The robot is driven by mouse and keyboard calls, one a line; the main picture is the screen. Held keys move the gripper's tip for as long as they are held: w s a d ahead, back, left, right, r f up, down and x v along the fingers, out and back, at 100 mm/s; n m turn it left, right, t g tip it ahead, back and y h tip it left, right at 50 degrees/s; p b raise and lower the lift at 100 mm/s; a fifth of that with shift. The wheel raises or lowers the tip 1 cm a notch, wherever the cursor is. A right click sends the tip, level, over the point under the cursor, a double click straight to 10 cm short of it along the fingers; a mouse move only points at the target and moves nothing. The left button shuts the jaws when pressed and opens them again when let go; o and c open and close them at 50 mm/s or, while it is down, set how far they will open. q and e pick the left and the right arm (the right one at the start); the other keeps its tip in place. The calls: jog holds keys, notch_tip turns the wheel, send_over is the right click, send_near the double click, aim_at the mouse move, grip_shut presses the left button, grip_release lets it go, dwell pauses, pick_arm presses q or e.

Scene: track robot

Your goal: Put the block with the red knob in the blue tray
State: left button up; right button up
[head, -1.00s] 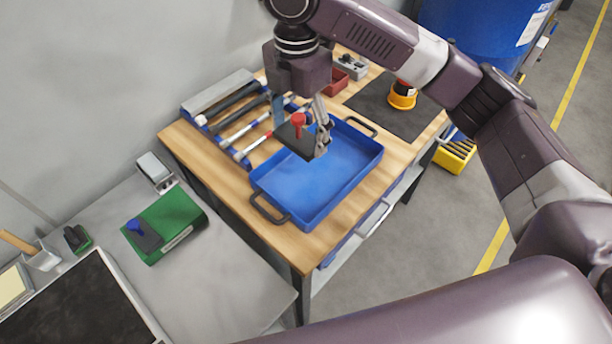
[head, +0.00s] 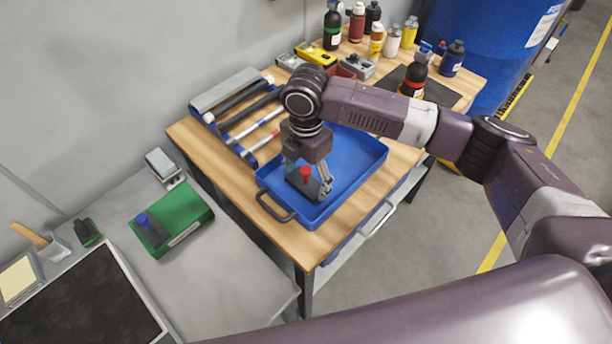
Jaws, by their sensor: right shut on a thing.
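The block with the red knob (head: 304,184) is a dark block with a red knob on top, in the head view. My right gripper (head: 308,184) is shut on it and holds it inside the outline of the blue tray (head: 355,160), near the tray's front-left part. I cannot tell whether the block touches the tray floor. The tray has dark handles and lies on the wooden table. My right arm covers the tray's far edge. My left gripper is not in view.
A rack of rods (head: 240,115) stands left of the tray. Several bottles (head: 376,40) stand at the table's back. A green box (head: 175,218) with a blue-knobbed dark block (head: 150,230) sits on the grey bench. The tray's right side looks empty.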

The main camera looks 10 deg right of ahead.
aim_at(306, 169)
jog(key=shift+f, duration=0.1)
jog(key=o, duration=1.8)
jog(key=shift+f, duration=0.1)
notch_tip(306, 169, up, 12)
jog(key=shift+r+b, duration=0.15)
jog(key=shift+b, duration=0.7)
